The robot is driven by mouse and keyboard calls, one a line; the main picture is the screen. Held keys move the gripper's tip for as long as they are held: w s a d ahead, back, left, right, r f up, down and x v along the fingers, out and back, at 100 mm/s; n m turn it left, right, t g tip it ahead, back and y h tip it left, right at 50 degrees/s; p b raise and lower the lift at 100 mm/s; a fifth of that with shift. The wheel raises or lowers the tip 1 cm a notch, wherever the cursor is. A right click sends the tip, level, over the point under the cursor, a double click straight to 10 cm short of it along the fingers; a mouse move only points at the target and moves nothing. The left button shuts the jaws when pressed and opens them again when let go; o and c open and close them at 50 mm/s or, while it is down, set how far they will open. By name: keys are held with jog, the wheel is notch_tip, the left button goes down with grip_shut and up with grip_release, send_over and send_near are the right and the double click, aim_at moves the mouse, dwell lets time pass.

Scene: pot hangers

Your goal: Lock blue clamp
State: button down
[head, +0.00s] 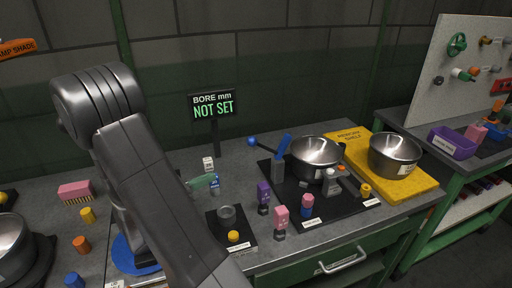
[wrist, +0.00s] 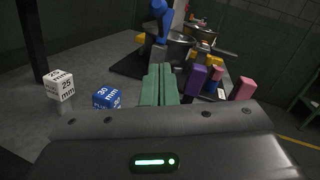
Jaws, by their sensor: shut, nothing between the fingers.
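The blue clamp (head: 283,145) stands at the left edge of the black mat, beside a steel pot (head: 316,152). Its blue lever points up and tilts to the right in the head view. In the wrist view the blue clamp (wrist: 160,22) shows beyond my fingertips, partly cut off by the top edge. My gripper (head: 214,180) is left of the clamp and apart from it, above the grey bench. Its green fingers (wrist: 160,80) are together and empty.
A purple block (head: 264,192) and a pink block (head: 281,214) stand on posts in front of the clamp. White (wrist: 60,86) and blue (wrist: 106,98) size cubes are near my gripper. A sign (head: 213,106) reads "BORE mm NOT SET". A yellow shelf (head: 408,184) holds another pot.

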jog(key=r+p+x, duration=0.2)
jog(key=x, duration=1)
jog(key=shift+w+r, duration=0.4)
jog(key=shift+a, duration=0.15)
jog(key=shift+r, duration=0.1)
